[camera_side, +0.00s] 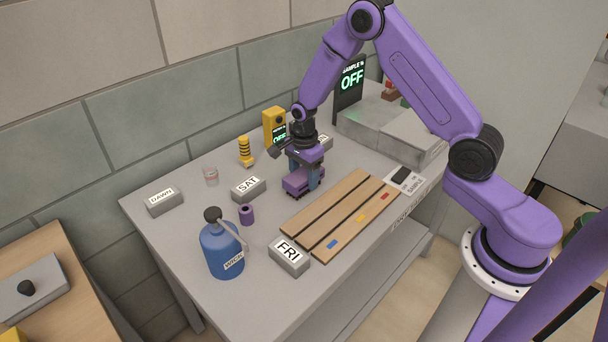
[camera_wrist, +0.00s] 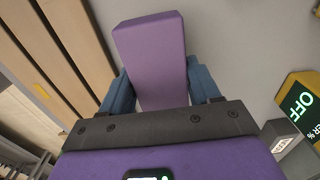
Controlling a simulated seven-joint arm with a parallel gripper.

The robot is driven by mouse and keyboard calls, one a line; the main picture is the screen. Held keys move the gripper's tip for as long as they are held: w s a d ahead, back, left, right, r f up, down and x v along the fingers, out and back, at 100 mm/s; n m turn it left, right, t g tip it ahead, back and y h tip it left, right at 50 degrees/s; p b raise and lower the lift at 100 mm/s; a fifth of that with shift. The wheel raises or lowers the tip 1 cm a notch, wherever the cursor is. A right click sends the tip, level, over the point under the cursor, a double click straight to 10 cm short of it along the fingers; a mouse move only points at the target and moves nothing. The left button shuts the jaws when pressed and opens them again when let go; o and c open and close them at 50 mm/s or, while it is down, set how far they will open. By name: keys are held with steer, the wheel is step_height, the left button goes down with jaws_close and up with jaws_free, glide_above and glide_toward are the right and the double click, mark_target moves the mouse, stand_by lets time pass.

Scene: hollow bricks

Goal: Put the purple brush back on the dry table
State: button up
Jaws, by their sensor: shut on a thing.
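The purple brush (camera_side: 296,184) is a block with a dark underside, low over the grey table (camera_side: 190,250) or on it; I cannot tell whether it touches. My gripper (camera_side: 305,174) is shut on it, with one blue finger showing on its right side. In the wrist view the purple brush (camera_wrist: 152,55) fills the space between the two blue fingers of my gripper (camera_wrist: 162,85). The brush lies between the SAT brick and the wooden slats.
Grey bricks labelled SAT (camera_side: 248,189), FRI (camera_side: 289,257) and DAWN (camera_side: 164,201) stand around. Wooden slats (camera_side: 335,218) lie right.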

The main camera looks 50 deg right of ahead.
mark_target(304, 173)
steer(key=shift+f, duration=0.1)
steer(key=o, duration=1.1)
step_height(304, 173, up, 12)
steer(key=s+a+r+n, duration=0.4)
steer(key=s+a+n, duration=0.2)
steer(key=s+n, duration=0.1)
steer(key=s+r+n, duration=0.2)
steer(key=s+n, duration=0.9)
steer(key=s, duration=0.2)
steer(key=s+r+n, duration=0.2)
steer(key=s+n, duration=1)
steer(key=s, duration=0.1)
steer(key=shift+s+d+n, duration=0.3)
steer(key=shift+s, duration=0.1)
